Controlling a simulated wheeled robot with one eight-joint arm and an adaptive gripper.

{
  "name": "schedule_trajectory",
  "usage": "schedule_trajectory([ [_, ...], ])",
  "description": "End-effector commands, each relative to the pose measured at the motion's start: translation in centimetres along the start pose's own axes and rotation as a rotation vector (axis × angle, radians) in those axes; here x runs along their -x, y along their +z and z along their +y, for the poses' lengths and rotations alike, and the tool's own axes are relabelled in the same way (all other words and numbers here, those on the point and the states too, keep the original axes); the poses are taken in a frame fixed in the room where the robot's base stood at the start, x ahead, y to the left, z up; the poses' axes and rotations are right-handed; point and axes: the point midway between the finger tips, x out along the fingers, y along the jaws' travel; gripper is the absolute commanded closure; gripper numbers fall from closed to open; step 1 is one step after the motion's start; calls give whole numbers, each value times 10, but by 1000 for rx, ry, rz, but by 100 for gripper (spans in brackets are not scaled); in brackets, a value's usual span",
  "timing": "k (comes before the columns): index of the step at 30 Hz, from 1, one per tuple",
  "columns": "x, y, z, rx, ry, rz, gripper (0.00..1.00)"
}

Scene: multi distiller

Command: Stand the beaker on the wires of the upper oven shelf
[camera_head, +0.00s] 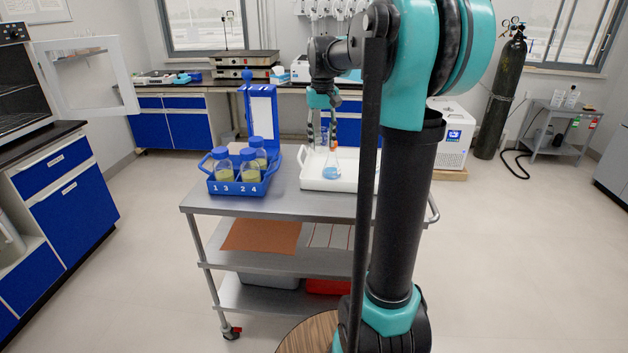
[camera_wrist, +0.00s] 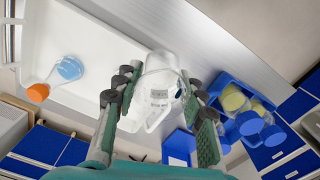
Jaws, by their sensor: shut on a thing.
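My gripper (camera_head: 322,133) is over the cart, pointing down. In the wrist view its two fingers (camera_wrist: 160,115) are shut on a clear glass beaker (camera_wrist: 160,88), one on each side. The beaker shows over the edge of the white tray; whether it still touches the tray I cannot tell. In the head view the beaker is hard to make out between the fingers. The oven (camera_head: 16,85) stands at the far left on a counter, partly out of frame, with wire shelves showing dimly inside. A white door panel with a window (camera_head: 88,76) stands open beside it.
On the steel cart (camera_head: 270,205) are the white tray (camera_head: 312,182), a flask with blue liquid and orange cap (camera_head: 332,170), and a blue rack (camera_head: 240,187) of blue-capped bottles. A blue-framed white board (camera_head: 262,112) stands behind. Floor between cart and left cabinets is clear.

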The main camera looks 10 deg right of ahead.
Motion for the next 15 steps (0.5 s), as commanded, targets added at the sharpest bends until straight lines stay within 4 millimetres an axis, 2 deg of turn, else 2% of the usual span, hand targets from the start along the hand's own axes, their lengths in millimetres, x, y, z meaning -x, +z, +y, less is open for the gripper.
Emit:
schedule_trajectory([
  [1,-13,-1,0,0,0,0,88],
  [9,-80,-1,0,-1,0,0,88],
  [15,-118,-1,0,-1,0,0,88],
])
